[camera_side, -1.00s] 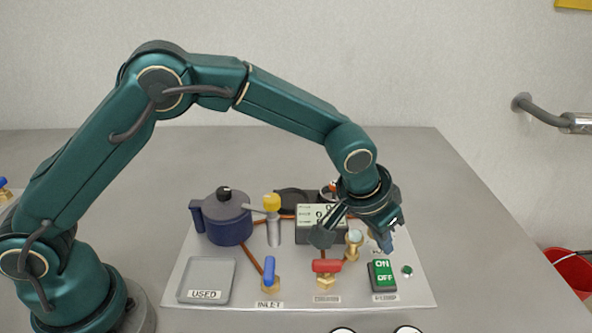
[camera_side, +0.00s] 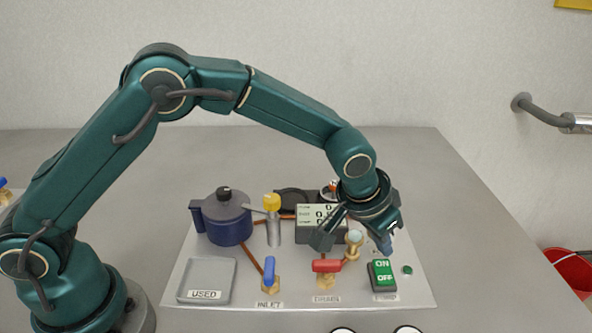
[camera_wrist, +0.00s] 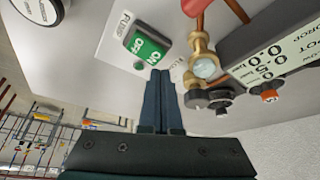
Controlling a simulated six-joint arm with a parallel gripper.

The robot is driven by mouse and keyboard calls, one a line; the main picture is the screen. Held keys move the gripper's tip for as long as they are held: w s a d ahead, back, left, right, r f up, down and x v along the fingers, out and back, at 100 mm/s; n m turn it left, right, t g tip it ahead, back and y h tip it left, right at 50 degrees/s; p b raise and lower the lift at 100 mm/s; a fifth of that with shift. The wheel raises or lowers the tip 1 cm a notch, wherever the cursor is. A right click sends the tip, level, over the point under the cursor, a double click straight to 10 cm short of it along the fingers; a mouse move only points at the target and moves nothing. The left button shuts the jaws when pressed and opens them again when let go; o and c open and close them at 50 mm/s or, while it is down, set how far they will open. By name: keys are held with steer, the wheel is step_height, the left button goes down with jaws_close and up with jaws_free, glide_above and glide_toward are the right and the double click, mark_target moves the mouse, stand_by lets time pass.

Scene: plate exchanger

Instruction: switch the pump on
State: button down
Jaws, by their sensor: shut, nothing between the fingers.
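The pump switch (camera_side: 382,275) is a dark box with a green face marked ON at the top and OFF below, at the right front of the light panel. It also shows in the wrist view (camera_wrist: 147,47), above the fingertips. My gripper (camera_side: 387,250) is shut and empty, its dark blue fingers pointing down just above the ON end of the switch. In the wrist view the closed fingers (camera_wrist: 158,74) end close to the ON end. I cannot tell whether they touch it. A small green round lamp (camera_side: 407,270) sits right of the switch.
Left of the switch is a red-handled drain valve (camera_side: 326,267), with a brass fitting (camera_side: 354,243) behind it. A display box (camera_side: 312,215) stands behind my gripper. Further left are a blue-handled inlet valve (camera_side: 269,271), a dark blue pot (camera_side: 224,220) and the USED tray (camera_side: 207,301).

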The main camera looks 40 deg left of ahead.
mark_target(378, 260)
steer(key=shift+f, duration=0.7)
stand_by(0.3)
steer(key=shift+r, duration=3.55)
steer(key=s+a+r+n+t, duration=0.1)
steer(key=s+a+r, duration=0.2)
steer(key=a+r, duration=0.35)
steer(key=s+a+r+n+t, duration=0.2)
steer(key=s+a+r, duration=0.1)
steer(key=a+r, duration=0.3)
steer(key=s+a+f+g, duration=0.1)
steer(key=s+a+f, duration=0.1)
steer(key=s, duration=0.6)
steer(key=s+a+f+g+y, duration=0.1)
steer(key=s+a+f, duration=0.1)
steer(key=s+f, duration=0.3)
steer(key=s, duration=0.4)
steer(key=shift+a, duration=0.15)
